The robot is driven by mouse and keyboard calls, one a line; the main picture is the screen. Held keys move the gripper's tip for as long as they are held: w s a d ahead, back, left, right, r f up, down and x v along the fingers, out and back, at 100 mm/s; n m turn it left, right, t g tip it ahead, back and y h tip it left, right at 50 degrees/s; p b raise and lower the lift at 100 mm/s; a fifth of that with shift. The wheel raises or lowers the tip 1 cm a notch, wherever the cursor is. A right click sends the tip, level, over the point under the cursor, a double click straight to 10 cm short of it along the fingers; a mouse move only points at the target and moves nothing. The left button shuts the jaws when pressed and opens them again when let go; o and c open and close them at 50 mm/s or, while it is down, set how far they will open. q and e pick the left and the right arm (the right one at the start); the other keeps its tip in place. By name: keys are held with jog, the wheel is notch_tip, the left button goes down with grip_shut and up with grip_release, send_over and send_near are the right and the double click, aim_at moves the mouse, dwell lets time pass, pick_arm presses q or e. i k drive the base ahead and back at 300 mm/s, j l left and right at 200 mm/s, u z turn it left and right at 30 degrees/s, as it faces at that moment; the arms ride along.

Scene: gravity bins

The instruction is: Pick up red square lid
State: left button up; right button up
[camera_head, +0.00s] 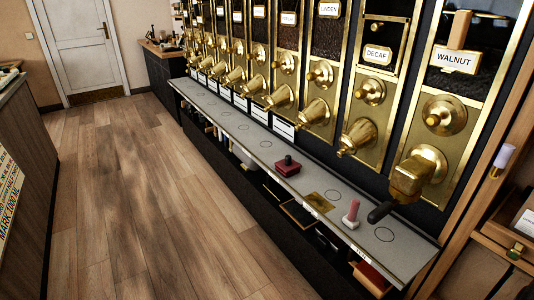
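A dark red square lid (288,167) with a small knob on top lies on the narrow grey shelf (235,125) below the row of brass dispensers. It sits near the middle of the shelf's near half, left of a flat gold square plate (319,202). Nothing is touching the lid from above. Neither my left nor my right gripper shows in the head view.
A pinkish-red upright piece (352,210) on a pale base and a black handle (380,212) are farther right on the shelf. Brass spouts (357,136) overhang it. Open compartments lie below. The wooden floor (130,200) to the left is clear.

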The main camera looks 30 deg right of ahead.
aim_at(288, 165)
jog(key=i+z, duration=0.2)
jog(key=i, duration=0.3)
jog(key=i+j+z, duration=0.2)
jog(key=i, duration=0.25)
jog(key=i+j+z, duration=0.25)
jog(key=i, duration=0.2)
jog(key=i+l, duration=0.05)
jog(key=l, duration=0.05)
